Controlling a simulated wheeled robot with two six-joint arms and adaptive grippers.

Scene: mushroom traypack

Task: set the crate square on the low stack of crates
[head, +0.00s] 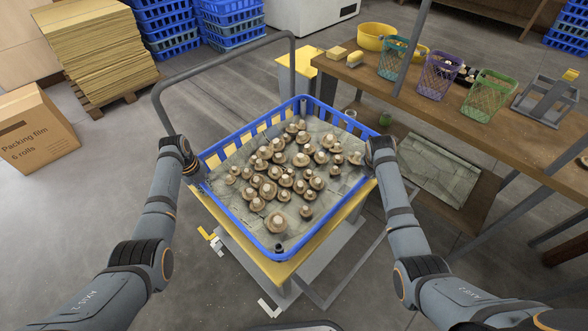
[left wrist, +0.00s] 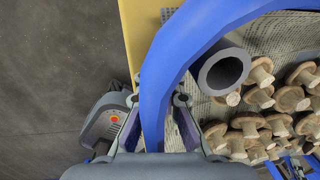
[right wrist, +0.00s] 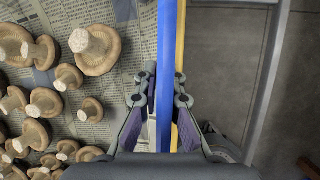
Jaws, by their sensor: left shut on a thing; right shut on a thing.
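The blue crate (head: 235,222) is lined with newspaper and holds several brown mushrooms (head: 277,222). It is over the yellow deck (head: 272,268) of a trolley; I cannot tell whether it touches what is below. My left gripper (head: 192,168) is shut on its left rim, also seen in the left wrist view (left wrist: 165,65). My right gripper (head: 373,163) is shut on its right rim, which shows in the right wrist view (right wrist: 167,30). Stacks of blue crates stand at the back left (head: 168,25) and back middle (head: 230,22). Anything directly under the held crate is hidden.
The trolley's grey handle (head: 222,62) rises behind the crate. A wooden table (head: 455,105) with baskets stands on the right, with a shelf below. A carton (head: 38,130) and a cardboard pile (head: 95,50) stand on the left.

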